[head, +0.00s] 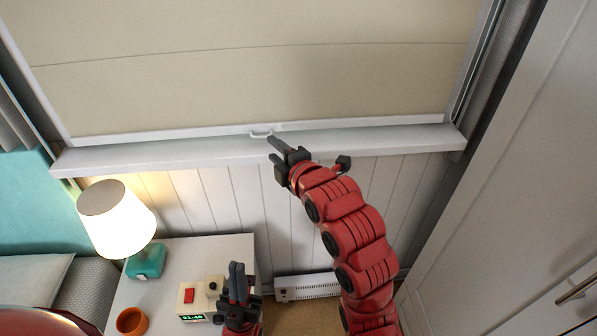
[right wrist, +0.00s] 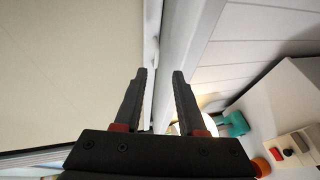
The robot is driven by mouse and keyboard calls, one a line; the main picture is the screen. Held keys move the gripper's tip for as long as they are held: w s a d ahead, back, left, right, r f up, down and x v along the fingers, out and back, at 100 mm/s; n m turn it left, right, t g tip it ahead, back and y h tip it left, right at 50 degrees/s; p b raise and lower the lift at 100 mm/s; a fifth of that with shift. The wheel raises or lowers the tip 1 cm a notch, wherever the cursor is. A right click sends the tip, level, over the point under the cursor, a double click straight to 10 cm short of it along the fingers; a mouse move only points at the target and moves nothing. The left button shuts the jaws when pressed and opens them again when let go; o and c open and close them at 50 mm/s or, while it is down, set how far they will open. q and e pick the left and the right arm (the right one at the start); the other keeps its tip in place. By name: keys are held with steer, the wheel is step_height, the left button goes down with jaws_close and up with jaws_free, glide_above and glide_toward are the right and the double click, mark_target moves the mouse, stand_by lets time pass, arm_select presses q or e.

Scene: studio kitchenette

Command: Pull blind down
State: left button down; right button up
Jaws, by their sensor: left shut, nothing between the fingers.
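The beige blind (head: 250,80) covers the window, its white bottom bar (head: 180,131) lying along the window sill (head: 170,153). A small white pull handle (head: 262,134) sits at the middle of the bar. My right gripper (head: 274,146) is at the sill, its fingertips just below and right of the handle. In the right wrist view the right gripper (right wrist: 159,72) is open with its fingers apart and nothing visibly held; the blind (right wrist: 75,70) fills the left side.
The nightstand (head: 210,255) holds a lit lamp (head: 115,215), a clock (head: 195,300) and an orange cup (head: 132,321). A white heater (head: 307,287) stands by the wall. A tall white cabinet (head: 500,190) bounds the right side, and a bed corner (head: 35,270) shows at left.

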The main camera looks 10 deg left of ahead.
steer(key=p+v, duration=1.1)
steer(key=p, duration=0.6)
steer(key=shift+s, duration=0.15)
steer(key=shift+d, duration=0.15)
